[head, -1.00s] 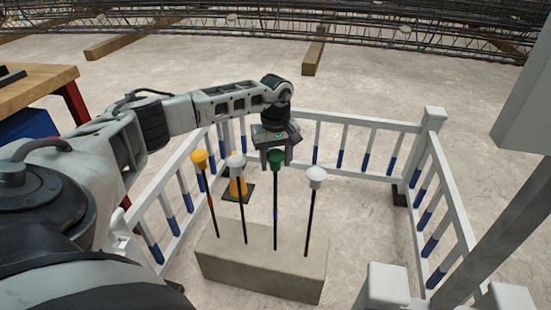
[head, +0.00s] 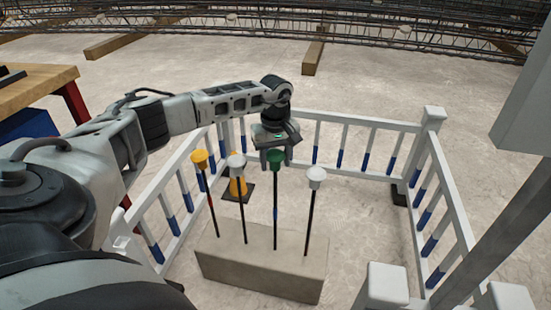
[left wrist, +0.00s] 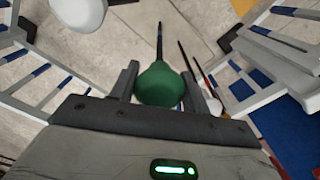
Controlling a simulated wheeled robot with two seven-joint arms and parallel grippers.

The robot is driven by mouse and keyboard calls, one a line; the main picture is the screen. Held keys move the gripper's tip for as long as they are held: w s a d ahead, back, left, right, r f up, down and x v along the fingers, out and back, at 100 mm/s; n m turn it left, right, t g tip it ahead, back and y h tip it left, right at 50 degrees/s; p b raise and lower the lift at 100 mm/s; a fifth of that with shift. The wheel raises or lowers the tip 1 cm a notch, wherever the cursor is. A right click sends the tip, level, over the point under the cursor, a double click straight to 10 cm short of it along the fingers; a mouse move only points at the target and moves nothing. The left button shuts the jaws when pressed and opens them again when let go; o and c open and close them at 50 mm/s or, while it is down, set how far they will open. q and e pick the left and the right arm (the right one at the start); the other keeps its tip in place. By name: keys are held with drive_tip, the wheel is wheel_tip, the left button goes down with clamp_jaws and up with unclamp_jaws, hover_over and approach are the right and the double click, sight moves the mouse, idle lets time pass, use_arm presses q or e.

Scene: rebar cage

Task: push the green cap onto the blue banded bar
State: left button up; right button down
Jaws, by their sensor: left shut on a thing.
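The green cap (head: 275,159) is at the top of the blue banded bar (head: 276,212), which stands upright in a concrete block (head: 262,268). My left gripper (head: 276,161) is over it from above, with its two fingers on either side and shut on the green cap. In the left wrist view the green cap (left wrist: 160,85) lies between the fingers, with the dark bar running away from it. How far the cap sits down on the bar is hidden inside it. My right gripper is not in view.
Close by stand bars with an orange cap (head: 199,158), a grey-white cap (head: 237,160) and a white cap (head: 316,174). A white railing with blue bands (head: 368,125) surrounds the block. A wooden-topped table (head: 40,82) is at left. A grey post stands at right.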

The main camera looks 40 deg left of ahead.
sight(276, 168)
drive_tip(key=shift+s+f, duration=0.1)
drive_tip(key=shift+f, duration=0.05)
